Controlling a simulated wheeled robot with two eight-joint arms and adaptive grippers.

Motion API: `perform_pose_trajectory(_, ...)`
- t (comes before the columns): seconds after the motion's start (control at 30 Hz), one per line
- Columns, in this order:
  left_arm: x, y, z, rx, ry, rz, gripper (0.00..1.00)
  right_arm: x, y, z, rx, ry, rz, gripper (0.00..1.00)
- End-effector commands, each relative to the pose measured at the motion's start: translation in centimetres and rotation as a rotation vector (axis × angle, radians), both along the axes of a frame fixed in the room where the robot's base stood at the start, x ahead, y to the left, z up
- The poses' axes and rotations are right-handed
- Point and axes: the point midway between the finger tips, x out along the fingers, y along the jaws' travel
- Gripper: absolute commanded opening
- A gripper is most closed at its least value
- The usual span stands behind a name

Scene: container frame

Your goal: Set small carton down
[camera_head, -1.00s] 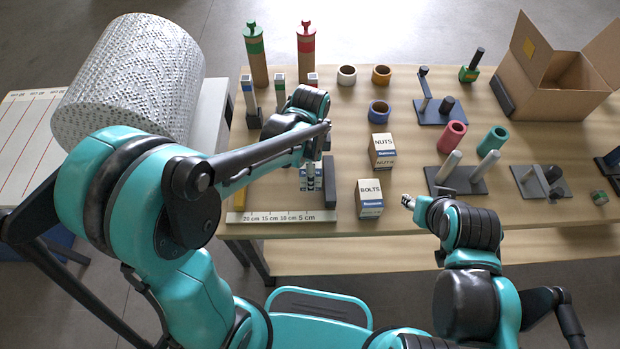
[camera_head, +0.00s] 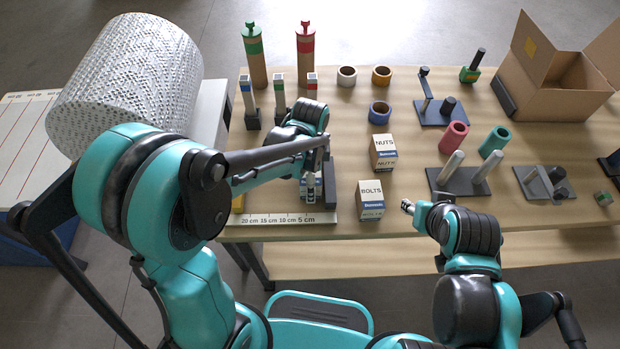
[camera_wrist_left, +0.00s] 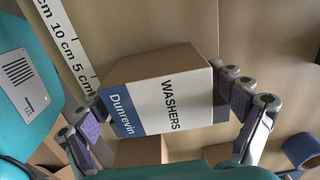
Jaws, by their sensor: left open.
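The small carton (camera_wrist_left: 155,95), white, blue and brown and marked WASHERS and Dunrevin, lies between the spread fingers of my left gripper (camera_wrist_left: 165,125) in the left wrist view. In the head view my left gripper (camera_head: 311,187) is low over the table behind the ruler strip (camera_head: 280,217), and it and the arm hide most of the carton. My left gripper is open around the carton. Whether a finger touches it is unclear. My right gripper (camera_head: 407,206) is above the table's front edge, away from the carton; its finger opening is too small to judge.
The BOLTS carton (camera_head: 370,201) and NUTS carton (camera_head: 383,153) stand farther right. A blue tape roll (camera_head: 379,112) and peg stands (camera_head: 466,180) lie beyond. Bare tabletop shows between the block and the BOLTS carton.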

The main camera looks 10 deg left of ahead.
Motion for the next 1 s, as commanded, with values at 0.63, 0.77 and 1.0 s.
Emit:
perform_pose_trajectory(0.63,0.0,0.0,10.6,0.0,0.0,0.0,0.93,0.0,0.0,4.1,0.0,0.0,0.0,0.4)
perform_pose_trajectory(0.77,0.0,0.0,11.9,0.0,0.0,0.0,0.93,0.0,0.0,4.5,0.0,0.0,0.0,0.4)
perform_pose_trajectory(1.0,-1.7,1.9,13.9,-0.025,-0.087,0.199,0.93,0.0,0.0,4.5,0.0,0.0,0.0,0.4)
